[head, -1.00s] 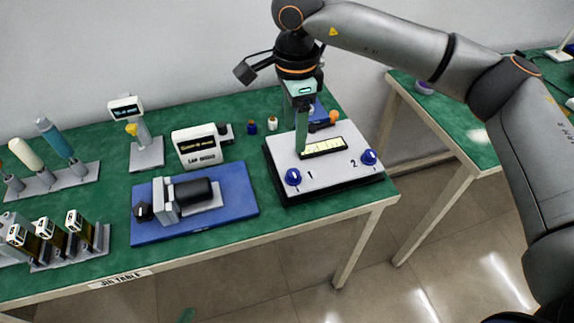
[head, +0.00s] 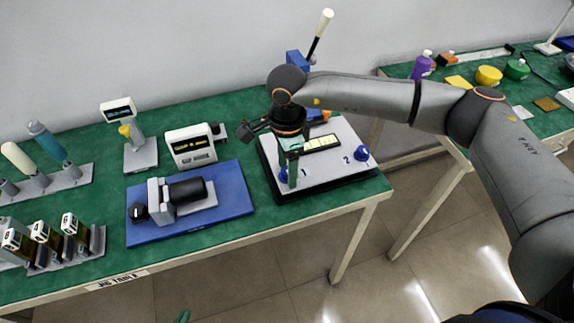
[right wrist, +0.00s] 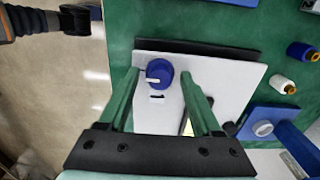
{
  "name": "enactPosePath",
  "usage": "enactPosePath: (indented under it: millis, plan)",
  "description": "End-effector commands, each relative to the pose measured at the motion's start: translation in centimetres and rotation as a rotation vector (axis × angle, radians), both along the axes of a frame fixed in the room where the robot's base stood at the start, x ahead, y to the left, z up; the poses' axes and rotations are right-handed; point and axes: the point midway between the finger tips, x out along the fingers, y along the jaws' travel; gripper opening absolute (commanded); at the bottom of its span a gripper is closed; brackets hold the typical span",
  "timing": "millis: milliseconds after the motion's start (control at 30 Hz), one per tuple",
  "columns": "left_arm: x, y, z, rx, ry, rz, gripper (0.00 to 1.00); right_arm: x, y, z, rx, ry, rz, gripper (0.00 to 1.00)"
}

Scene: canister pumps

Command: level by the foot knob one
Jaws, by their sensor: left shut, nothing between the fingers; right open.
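The blue foot knob one (head: 283,174) sits at the front left corner of the white levelling plate (head: 336,170), beside the printed 1. It also shows in the right wrist view (right wrist: 160,72), with a white pointer line. My right gripper (head: 291,178) is open, pointing down at knob one and partly hiding it. In the right wrist view its green fingertips (right wrist: 160,75) lie either side of the knob; I cannot tell whether they touch it. Knob two (head: 361,153) is at the plate's right corner. A pale level strip (head: 321,143) lies on the plate. Only a green tip of my left gripper (head: 183,316) shows, shut.
A blue base with a black motor-like pump (head: 187,192) stands left of the plate. A white meter (head: 190,147) is behind it. The table's front edge runs close to knob one.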

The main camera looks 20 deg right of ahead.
Motion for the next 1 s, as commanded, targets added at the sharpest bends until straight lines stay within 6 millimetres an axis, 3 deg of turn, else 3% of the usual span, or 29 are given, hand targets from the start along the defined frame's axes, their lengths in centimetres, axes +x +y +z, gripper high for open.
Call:
enactPosePath:
  millis: [67, 633, 1000]
  plan:
    - [0.01, -0.02, 0.02, -0.001, -0.001, 0.001, 0.0, -0.01, 0.02, 0.0, 0.0, 0.0, 0.0, 0.66]
    - [0.02, -0.14, 0.11, -0.002, -0.002, -0.001, 0.0, -0.01, 0.03, 0.04, 0.0, 0.0, 0.0, 0.02]
    - [0.03, -0.2, 0.06, -0.003, -0.001, -0.001, 0.0, 0.0, 0.03, 0.03, 0.001, 0.0, -0.009, 0.0]
